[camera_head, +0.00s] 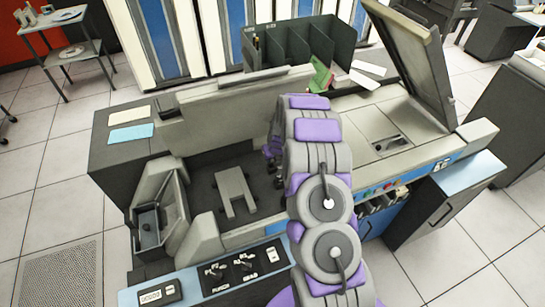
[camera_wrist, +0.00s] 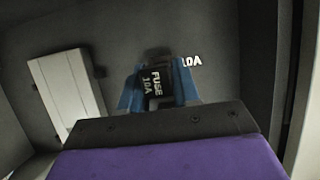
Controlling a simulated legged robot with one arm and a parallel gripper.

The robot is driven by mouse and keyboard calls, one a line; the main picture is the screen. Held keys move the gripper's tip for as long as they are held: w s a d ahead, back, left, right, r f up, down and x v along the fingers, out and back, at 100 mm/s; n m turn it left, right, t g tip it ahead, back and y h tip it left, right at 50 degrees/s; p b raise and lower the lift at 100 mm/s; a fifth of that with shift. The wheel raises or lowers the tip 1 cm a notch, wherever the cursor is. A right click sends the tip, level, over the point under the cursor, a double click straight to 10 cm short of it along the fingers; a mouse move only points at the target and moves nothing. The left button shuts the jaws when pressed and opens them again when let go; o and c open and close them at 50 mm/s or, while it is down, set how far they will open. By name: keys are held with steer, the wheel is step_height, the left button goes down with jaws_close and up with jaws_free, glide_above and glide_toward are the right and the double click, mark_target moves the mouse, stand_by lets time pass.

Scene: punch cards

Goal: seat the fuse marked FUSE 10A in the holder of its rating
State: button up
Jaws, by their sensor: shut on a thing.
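In the wrist view my gripper (camera_wrist: 159,84) has two blue fingers shut on a dark fuse (camera_wrist: 153,86). The fuse carries a white label reading FUSE 10A, turned sideways in the picture. A white 10A marking (camera_wrist: 191,61) shows on the dark panel just right of the right finger. The fuse and fingers cover the panel beside that marking, so I cannot tell whether the fuse touches a holder. In the head view my arm reaches into the machine's open bay (camera_head: 205,187), and the fuse and holder are hidden there.
A pale grey block (camera_wrist: 68,92) stands left of the gripper in the wrist view; it also shows in the bay in the head view (camera_head: 235,190). A raised lid (camera_head: 412,65) stands at right. A green divided rack (camera_head: 300,45) is behind. Pale walls edge the bay.

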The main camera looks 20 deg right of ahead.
mark_target(272, 161)
steer(key=shift+a+f+b, duration=0.15)
steer(key=shift+f+b, duration=0.3)
steer(key=shift+f, duration=0.05)
steer(key=shift+f+b, duration=1.15)
steer(key=shift+b, duration=0.2)
steer(key=shift+f, duration=0.35)
steer(key=shift+s+a+f, duration=0.15)
steer(key=shift+s+f, duration=0.4)
steer(key=shift+f, duration=0.15)
steer(key=shift+s+a+f, duration=0.15)
steer(key=shift+s+f, duration=0.35)
steer(key=shift+f, duration=0.2)
steer(key=o, duration=1)
steer(key=shift+s, duration=0.2)
steer(key=shift+o, duration=0.5)
steer(key=shift+r+g+p, duration=0.3)
steer(key=shift+r, duration=0.1)
steer(key=s+r+t+p, duration=0.1)
steer(key=s+r+p, duration=0.2)
steer(key=r, duration=1.4)
steer(key=shift+s+d+r, duration=0.15)
steer(key=shift+s+r, duration=0.25)
steer(key=shift+s, duration=0.5)
